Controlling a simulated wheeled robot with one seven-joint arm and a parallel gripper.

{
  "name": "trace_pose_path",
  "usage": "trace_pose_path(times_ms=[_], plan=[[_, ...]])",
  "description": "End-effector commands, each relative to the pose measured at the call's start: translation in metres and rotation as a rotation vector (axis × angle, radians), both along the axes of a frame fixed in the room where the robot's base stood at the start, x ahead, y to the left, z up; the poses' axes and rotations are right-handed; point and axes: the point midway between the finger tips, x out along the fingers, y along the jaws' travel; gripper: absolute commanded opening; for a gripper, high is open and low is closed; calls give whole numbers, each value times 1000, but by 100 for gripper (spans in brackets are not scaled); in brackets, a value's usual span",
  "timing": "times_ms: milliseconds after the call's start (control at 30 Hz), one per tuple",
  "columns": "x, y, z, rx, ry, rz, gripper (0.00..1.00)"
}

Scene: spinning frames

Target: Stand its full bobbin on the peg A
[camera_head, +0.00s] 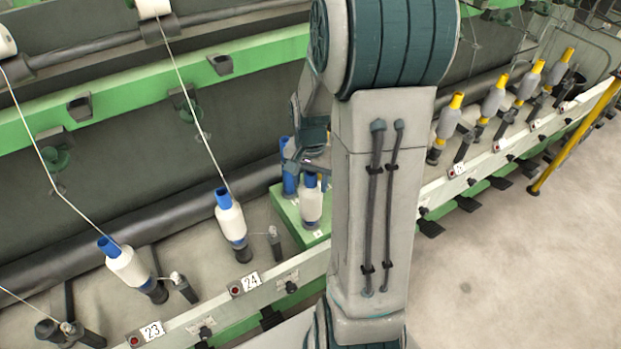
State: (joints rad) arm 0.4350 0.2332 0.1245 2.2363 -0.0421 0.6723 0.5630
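A green block (284,212) stands behind the rail, partly hidden by my arm. A white full bobbin (311,207) with a blue top stands upright at the block, near a small white label too small to read. A blue tube (290,181) stands upright just behind and left of it. My gripper (309,171) is small and dark at the bobbin's blue top; whether its fingers touch or grip the top cannot be made out. Peg A cannot be told apart; the bobbin hides what is under it.
Full bobbins with blue tubes stand at positions 23 (127,265) and 24 (230,219), with threads running up from them. Several yellow-topped bobbins (449,120) stand along the rail at right. A yellow bar (573,140) slants there. Floor (500,260) is clear at lower right.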

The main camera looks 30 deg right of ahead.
Motion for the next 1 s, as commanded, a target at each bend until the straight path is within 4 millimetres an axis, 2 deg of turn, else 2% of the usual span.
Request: trace_pose_path(times_ms=[167,267,367,700,833,1000], plan=[[0,0,1,0,0,0,53],[1,0,10,-1,-2,0,53],[1,0,26,-2,-3,1,53],[1,0,103,-2,-5,1,53],[1,0,123,-2,-3,1,53],[0,0,136,0,-1,0,53]])
